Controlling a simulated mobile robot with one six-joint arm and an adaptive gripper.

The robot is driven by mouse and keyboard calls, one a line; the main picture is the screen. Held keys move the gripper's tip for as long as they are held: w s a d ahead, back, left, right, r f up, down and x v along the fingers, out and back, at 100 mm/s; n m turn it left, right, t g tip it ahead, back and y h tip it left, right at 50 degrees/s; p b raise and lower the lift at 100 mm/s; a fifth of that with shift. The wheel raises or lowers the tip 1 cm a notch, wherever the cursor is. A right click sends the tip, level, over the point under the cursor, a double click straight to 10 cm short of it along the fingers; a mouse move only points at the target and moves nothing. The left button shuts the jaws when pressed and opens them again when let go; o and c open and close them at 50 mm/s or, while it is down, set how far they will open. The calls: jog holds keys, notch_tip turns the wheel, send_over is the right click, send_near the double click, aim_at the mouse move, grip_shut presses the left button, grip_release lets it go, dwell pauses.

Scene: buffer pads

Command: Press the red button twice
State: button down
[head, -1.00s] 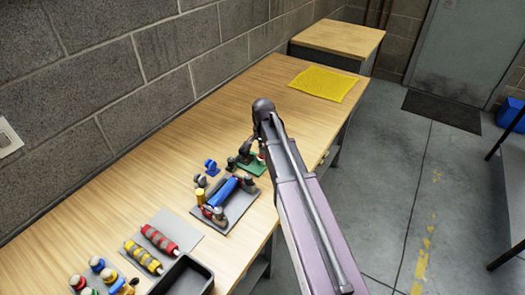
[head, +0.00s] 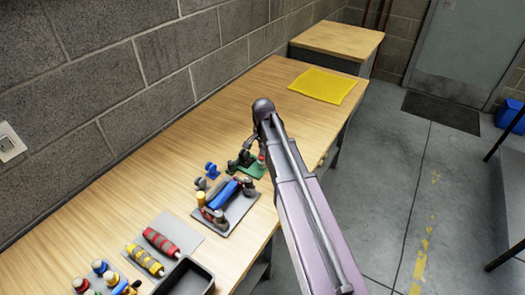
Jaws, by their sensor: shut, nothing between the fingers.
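A small red-topped piece, which looks like the red button (head: 262,159), stands at the right side of a green pad (head: 256,172) on the wooden bench in the head view. My gripper (head: 244,158) is small and dark here, pointing down just left of the red piece, over or beside the pad's left part. It is shut and empty. I cannot tell whether its tip touches anything.
A grey pad (head: 238,212) with a blue roller and several posts lies nearer. Red and yellow striped rollers (head: 160,240), a black tray (head: 188,278) and several coloured knobs (head: 100,267) are at the front left. A yellow mat (head: 322,85) lies at the far end.

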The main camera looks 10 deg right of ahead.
notch_tip(320, 180, up, 12)
jog(key=p, duration=1.1)
dwell(0.9)
jog(key=shift+s+r+p, duration=0.1)
jog(key=shift+r+p, duration=0.75)
jog(key=shift+p, duration=0.2)
jog(key=shift+f, duration=0.2)
notch_tip(320, 180, down, 14)
jog(key=b, duration=1.4)
jog(key=shift+a+r, duration=0.1)
jog(key=shift+r, duration=0.05)
